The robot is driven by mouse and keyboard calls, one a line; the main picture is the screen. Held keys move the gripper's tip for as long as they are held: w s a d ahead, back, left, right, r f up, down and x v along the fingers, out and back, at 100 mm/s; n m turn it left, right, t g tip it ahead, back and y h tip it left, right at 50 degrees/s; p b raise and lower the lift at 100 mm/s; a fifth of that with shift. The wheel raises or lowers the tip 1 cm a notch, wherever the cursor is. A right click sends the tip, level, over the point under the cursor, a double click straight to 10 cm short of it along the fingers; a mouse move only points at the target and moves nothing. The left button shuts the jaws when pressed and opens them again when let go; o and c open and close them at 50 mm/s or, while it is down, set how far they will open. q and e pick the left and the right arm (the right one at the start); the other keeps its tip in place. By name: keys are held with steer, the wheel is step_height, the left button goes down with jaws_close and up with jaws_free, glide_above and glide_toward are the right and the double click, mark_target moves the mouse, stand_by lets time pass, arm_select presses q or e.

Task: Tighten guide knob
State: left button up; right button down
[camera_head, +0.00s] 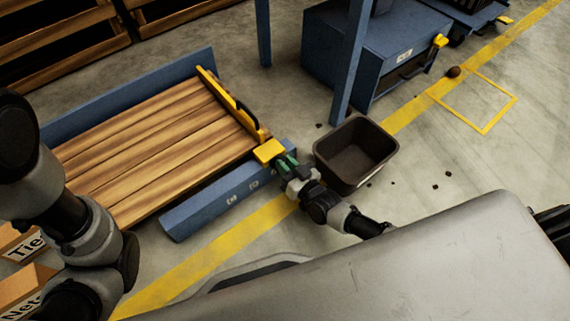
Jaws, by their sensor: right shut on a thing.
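A yellow guide (228,103) with a black strip along it stands across the end of the wooden slatted deck (150,145). A yellow block (268,151) sits at its near end, over the blue side rail. My right gripper (284,162) has green fingers and is at this block's right side, shut on the guide knob. The knob itself is hidden by the fingers, so its angle does not show. My left arm comes in at the left edge; its gripper is out of the picture.
A dark open bin (357,179) stands on the floor just right of my right gripper. A blue post (351,75) and a blue cabinet (352,45) are behind it. Cardboard boxes (27,285) sit at lower left. Small dark lumps lie on the floor.

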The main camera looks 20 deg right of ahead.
steer(key=m+b, duration=0.1)
steer(key=m, duration=0.4)
steer(key=d+f+m+b, duration=0.1)
steer(key=m, duration=0.4)
steer(key=f+m+b, duration=0.1)
steer(key=m+b, duration=0.1)
steer(key=m, duration=0.4)
steer(key=shift+w+d, duration=0.25)
steer(key=shift+d, duration=0.05)
stand_by(0.3)
steer(key=c, duration=1.1)
jaws_free()
steer(key=shift+o, duration=0.2)
steer(key=p+v, duration=0.5)
steer(key=v, duration=0.5)
steer(key=shift+s, duration=0.4)
